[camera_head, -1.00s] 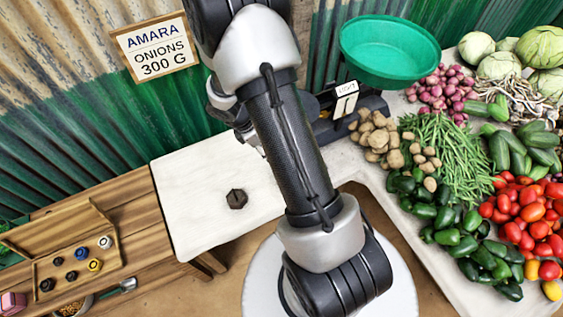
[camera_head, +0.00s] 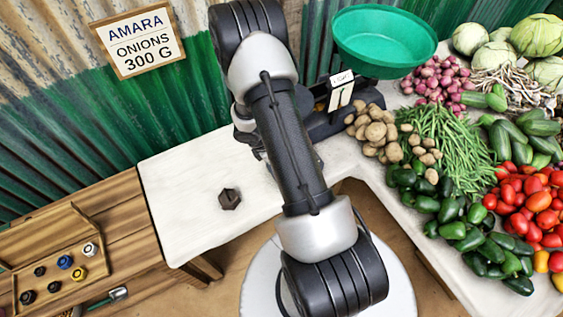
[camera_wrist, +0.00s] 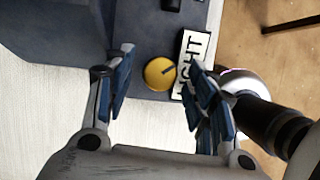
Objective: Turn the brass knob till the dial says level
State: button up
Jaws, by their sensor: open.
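The brass knob (camera_wrist: 159,73) is a round yellow disc with a dark line on its face, on the dark scale body (camera_wrist: 52,32) in the wrist view. My gripper (camera_wrist: 160,78) is open, with one finger left of the knob and the other to its right. I cannot tell whether either finger touches it. A white card reading LIGHT (camera_wrist: 195,55) is beside the knob, partly covered by the right finger. In the head view the card (camera_head: 342,78) stands above a white dial face (camera_head: 341,97).
A green bowl (camera_head: 385,42) sits on top of the scale. Potatoes (camera_head: 378,130), green beans (camera_head: 445,150) and other vegetables crowd the table to the right. A dark hexagonal weight (camera_head: 229,199) lies on the mostly clear white tabletop (camera_head: 185,185). A wooden tray holds small weights (camera_head: 65,262) at lower left.

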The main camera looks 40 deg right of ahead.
jog(key=shift+c, duration=0.3)
jog(key=c, duration=1)
